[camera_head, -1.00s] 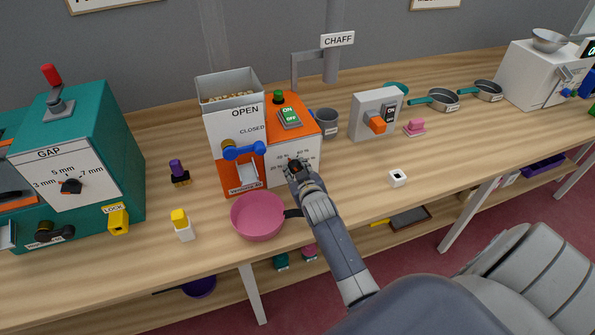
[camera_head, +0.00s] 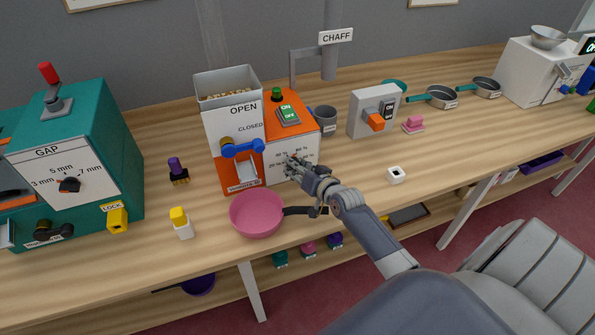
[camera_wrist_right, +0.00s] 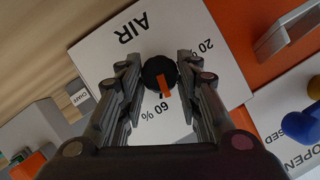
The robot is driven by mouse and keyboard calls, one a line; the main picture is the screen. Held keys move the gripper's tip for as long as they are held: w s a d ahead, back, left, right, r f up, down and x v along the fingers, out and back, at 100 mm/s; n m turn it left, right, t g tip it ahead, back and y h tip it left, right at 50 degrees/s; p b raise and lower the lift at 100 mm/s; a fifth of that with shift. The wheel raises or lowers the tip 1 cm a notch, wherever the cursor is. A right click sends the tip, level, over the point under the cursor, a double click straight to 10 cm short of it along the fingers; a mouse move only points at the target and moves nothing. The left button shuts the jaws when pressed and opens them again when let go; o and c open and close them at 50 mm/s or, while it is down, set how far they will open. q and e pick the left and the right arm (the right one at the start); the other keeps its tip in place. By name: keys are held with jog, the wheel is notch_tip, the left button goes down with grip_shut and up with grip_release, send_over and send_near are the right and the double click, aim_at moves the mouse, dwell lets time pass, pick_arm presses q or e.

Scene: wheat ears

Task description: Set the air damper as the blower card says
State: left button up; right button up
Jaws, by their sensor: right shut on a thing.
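The blower (camera_head: 238,140) is an orange and white machine with a white AIR dial panel (camera_head: 300,150) on its right part. In the right wrist view the air damper knob (camera_wrist_right: 158,72) is round and black with an orange pointer. The pointer is toward the 60 % mark; a 20 % mark also shows, and other marks are hidden by my fingers. My right gripper (camera_head: 292,164) reaches the panel from the front right, with its fingers closed on either side of the knob. My left gripper is out of view. I see no readable blower card.
A pink pan (camera_head: 257,214) stands just in front of the blower, its dark handle under my right gripper. A blue lever (camera_head: 243,149) is left of the dial. A grey switch box (camera_head: 375,112) and a grey cup (camera_head: 325,119) stand to the right.

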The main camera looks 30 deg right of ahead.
jog(key=shift+f+m+y+b, duration=0.3)
jog(key=shift+m+y+b, duration=0.2)
jog(key=shift+m+b, duration=0.35)
jog(key=shift+d+r+m+t+y+b, duration=0.15)
jog(key=shift+m+t+y+b, duration=0.2)
jog(key=shift+b, duration=0.4)
jog(key=o, duration=1)
jog(key=shift+o, duration=0.2)
jog(key=v, duration=1.2)
jog(key=shift+s, duration=0.1)
